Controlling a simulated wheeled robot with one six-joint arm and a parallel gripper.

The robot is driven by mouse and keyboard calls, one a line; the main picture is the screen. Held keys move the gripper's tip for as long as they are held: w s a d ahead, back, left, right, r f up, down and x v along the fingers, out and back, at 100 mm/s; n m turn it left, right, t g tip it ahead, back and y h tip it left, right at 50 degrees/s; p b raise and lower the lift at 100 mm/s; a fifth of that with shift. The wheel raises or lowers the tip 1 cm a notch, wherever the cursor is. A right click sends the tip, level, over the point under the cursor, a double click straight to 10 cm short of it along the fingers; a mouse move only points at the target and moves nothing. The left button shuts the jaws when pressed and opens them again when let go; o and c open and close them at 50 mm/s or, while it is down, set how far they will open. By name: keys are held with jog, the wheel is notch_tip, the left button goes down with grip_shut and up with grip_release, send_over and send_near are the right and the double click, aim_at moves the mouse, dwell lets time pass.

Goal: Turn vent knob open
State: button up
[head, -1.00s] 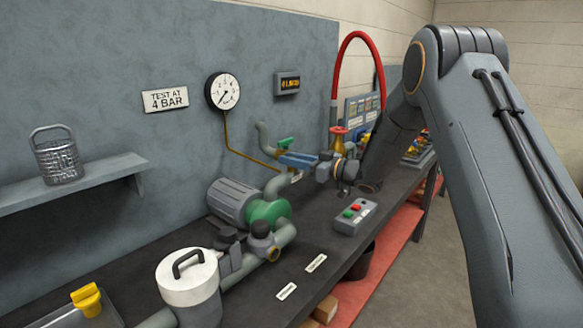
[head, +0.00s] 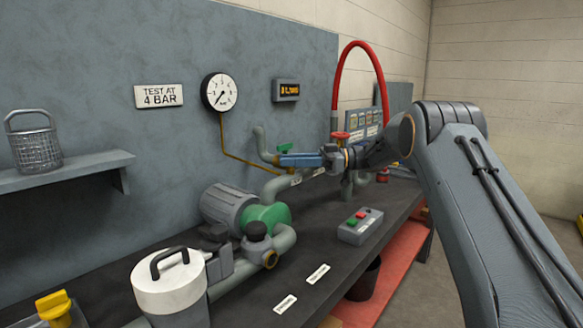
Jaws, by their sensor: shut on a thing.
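My gripper (head: 283,160) reaches in from the right, its blue jaws level at the pipe fitting by the back panel. A small green knob (head: 284,148) shows just above the jaw tips, on the grey bent pipe (head: 261,139). It appears to be the vent knob. The jaws are shut at its lower part, but the exact contact is hidden behind them. I cannot read from this view how far the knob is turned.
A gauge (head: 219,91) and a lit display (head: 286,90) hang on the panel. A red handwheel (head: 340,136) and red hose (head: 353,46) stand close behind my wrist. The pump (head: 265,217) and button box (head: 360,226) sit below.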

jog(key=shift+r, duration=0.1)
dwell(0.3)
jog(key=o, duration=1.1)
jog(key=shift+a, duration=0.1)
jog(key=shift+c, duration=0.2)
jog(key=w+d+b, duration=0.1)
jog(key=d, duration=0.6)
jog(key=shift+d, duration=0.4)
